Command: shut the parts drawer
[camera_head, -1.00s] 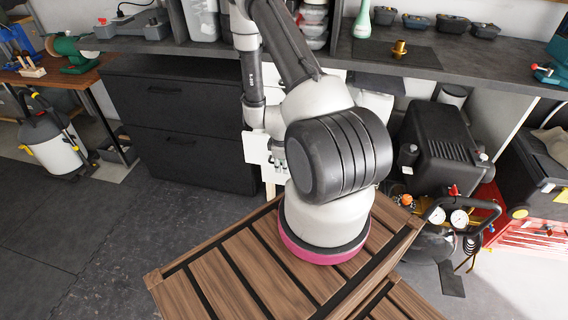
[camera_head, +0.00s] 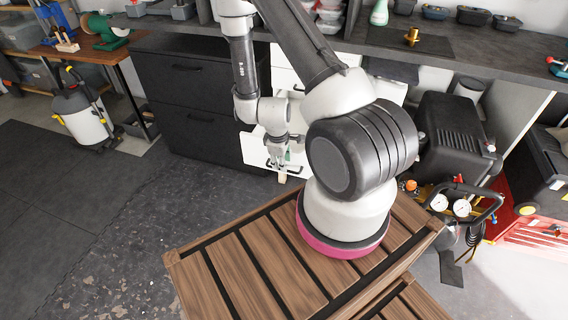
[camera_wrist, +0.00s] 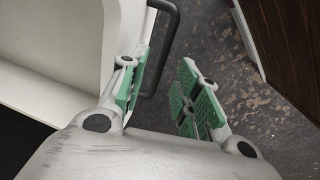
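The parts drawer (camera_head: 258,152) is the low white drawer of the white unit beneath the bench, and it stands pulled out. In the wrist view the white drawer (camera_wrist: 70,35) fills the upper left, with its hollow inside partly showing. Its dark bar handle (camera_wrist: 174,30) sticks out from the front. My gripper (camera_head: 282,166) is by the drawer front, low down. In the wrist view my gripper (camera_wrist: 160,82) is open, with green pads apart and nothing held. The left finger is close along the drawer front, beside the handle; contact cannot be told.
A black drawer cabinet (camera_head: 195,95) stands left of the white unit. A black compressor (camera_head: 455,135) with gauges stands to the right. My slatted wooden deck fills the lower middle. Grey floor (camera_head: 130,215) to the left is clear.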

